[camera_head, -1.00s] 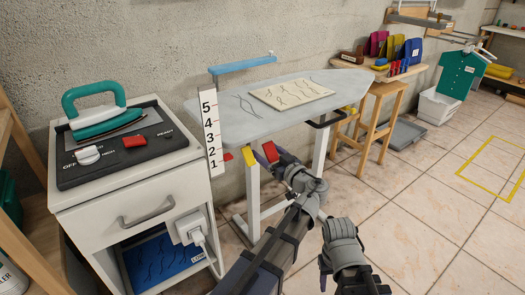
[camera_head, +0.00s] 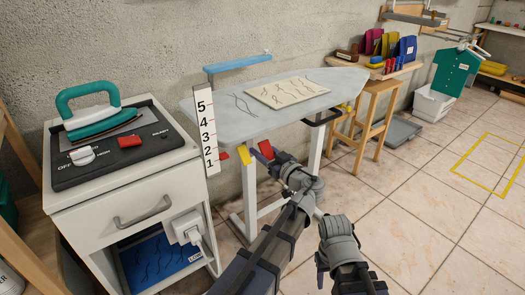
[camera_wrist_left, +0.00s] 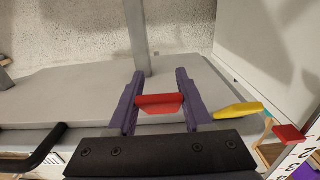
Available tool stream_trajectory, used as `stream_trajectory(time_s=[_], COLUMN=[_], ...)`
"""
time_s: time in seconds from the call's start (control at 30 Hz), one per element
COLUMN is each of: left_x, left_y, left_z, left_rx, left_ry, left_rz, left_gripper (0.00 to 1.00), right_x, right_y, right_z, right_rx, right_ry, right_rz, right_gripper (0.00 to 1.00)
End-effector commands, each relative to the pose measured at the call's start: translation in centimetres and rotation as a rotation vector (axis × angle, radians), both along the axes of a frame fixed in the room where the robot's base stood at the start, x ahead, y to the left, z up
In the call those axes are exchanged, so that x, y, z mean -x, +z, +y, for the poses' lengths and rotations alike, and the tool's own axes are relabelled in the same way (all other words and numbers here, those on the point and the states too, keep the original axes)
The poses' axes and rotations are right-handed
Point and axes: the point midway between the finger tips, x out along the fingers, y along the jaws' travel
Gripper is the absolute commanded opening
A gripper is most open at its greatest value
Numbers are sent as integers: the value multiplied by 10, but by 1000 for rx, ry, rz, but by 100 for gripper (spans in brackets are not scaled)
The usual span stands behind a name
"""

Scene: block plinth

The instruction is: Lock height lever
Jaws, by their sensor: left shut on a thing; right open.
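The grey ironing board (camera_head: 210,119) stands on white legs by the wall. A red lever (camera_head: 266,150) sits under its near edge. My left gripper (camera_head: 261,154) is shut on this red lever. In the left wrist view the red lever (camera_wrist_left: 160,103) lies between the two purple fingers (camera_wrist_left: 159,100). A yellow lever (camera_head: 248,157) is just left of it; it also shows in the left wrist view (camera_wrist_left: 237,111), apart from the fingers. A white height scale (camera_head: 206,133) numbered 1 to 5 stands at the board's left, with a red pointer (camera_head: 225,155) near 1. My right gripper (camera_head: 321,265) is open and empty, low over the floor.
A white cabinet (camera_head: 150,190) with an iron (camera_head: 90,112) and a control panel stands left of the board. A blue arm (camera_head: 238,63) is above the board. A wooden table (camera_head: 365,85) stands behind right.

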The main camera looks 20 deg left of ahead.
Motion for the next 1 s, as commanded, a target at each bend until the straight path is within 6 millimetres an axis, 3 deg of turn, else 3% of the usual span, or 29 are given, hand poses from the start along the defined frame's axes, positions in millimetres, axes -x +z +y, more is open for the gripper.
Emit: stream_trajectory(time_s=[0.17, 0.7, 1.0], left_x=[2, 11, 15], left_y=[6, 16, 16], left_z=[-2, -14, -19], left_rx=[44, 393, 567], left_ry=[1, 1, 1], left_rz=[33, 306, 441], left_gripper=[0, 0, 0], right_x=[0, 1, 1], right_y=[18, 121, 161], right_z=[0, -1, 0], right_rx=[0, 6, -2], right_ry=[3, -12, -16], right_rz=[0, 2, 4], right_gripper=[50, 50, 50])
